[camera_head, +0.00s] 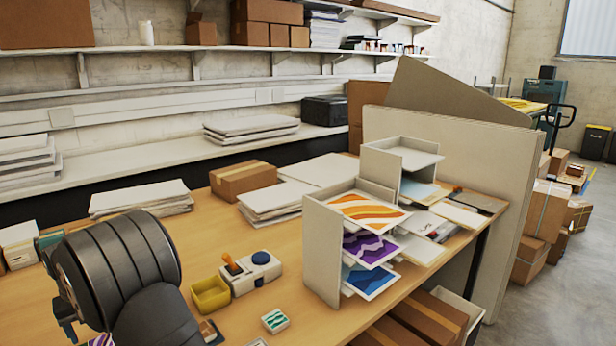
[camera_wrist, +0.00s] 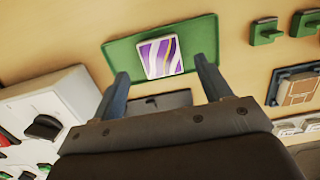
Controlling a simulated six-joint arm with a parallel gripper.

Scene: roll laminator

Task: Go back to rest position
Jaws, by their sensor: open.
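My gripper (camera_wrist: 160,66) is open in the wrist view, with its two dark fingers spread apart and nothing seen held between them. Beyond the fingertips, a small purple, white and yellow patterned card (camera_wrist: 162,55) lies on a green plate (camera_wrist: 205,40) on the tan surface. From this angle I cannot tell how far the fingertips are from the card. In the head view my dark arm covers the lower left of the table, and my gripper is mostly hidden behind it. A bit of a purple striped piece (camera_head: 102,340) shows at the bottom edge.
A white machine (camera_wrist: 50,110) with dark knobs stands left of my gripper. On the table (camera_head: 205,230) are a yellow bin (camera_head: 211,294), a grey box with an orange lever (camera_head: 250,274), a small card stack (camera_head: 275,320) and a shelf rack with colourful prints (camera_head: 322,250).

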